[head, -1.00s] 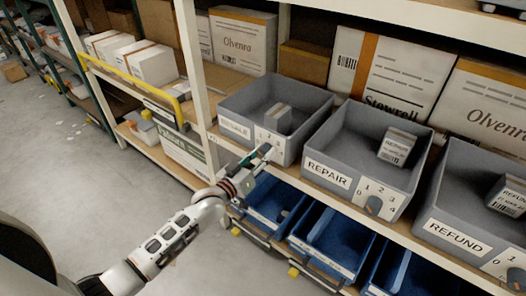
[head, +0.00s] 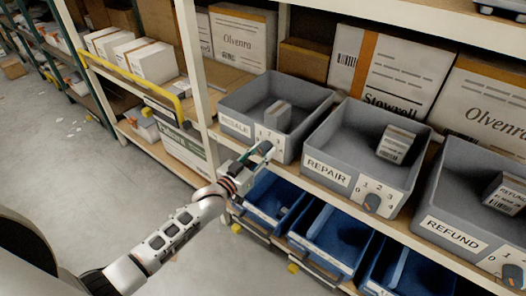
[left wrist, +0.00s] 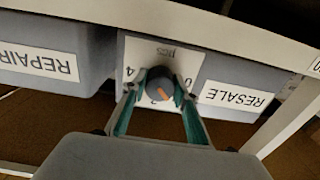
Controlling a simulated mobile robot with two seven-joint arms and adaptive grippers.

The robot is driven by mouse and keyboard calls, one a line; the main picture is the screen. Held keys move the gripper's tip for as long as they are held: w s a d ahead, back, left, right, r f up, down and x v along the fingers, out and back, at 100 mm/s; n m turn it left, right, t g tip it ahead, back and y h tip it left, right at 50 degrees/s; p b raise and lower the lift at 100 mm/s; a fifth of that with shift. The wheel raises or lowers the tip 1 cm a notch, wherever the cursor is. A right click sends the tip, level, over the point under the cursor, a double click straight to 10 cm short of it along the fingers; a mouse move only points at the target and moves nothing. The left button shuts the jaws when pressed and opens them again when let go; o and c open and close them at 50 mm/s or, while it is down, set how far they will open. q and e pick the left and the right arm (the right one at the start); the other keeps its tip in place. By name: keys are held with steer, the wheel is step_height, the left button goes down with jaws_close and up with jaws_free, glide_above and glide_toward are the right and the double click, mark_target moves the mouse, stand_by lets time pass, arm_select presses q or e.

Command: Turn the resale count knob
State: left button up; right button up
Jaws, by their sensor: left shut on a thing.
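The resale bin (head: 277,118) is a grey open bin on the shelf. Its RESALE label (left wrist: 235,97) is upside down in the left wrist view. Beside the label is a white dial plate (left wrist: 150,52) with the dark round resale count knob (left wrist: 160,84), which has an orange pointer mark. Numbers show around it, partly covered by the fingers. My left gripper (head: 262,152) is at the front of this bin. In the left wrist view, its greenish fingers (left wrist: 158,88) are closed around the knob from both sides. My right gripper is in neither current view.
The repair bin (head: 320,143) and refund bin (head: 430,200) stand to the right, each with its own dial. Blue bins (head: 330,225) sit on the shelf below. A rack post (head: 190,70) and yellow rail (head: 130,80) are on the left.

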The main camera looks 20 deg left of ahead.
arm_select(q)
steer(key=o, duration=1.1)
steer(key=v, duration=1.2)
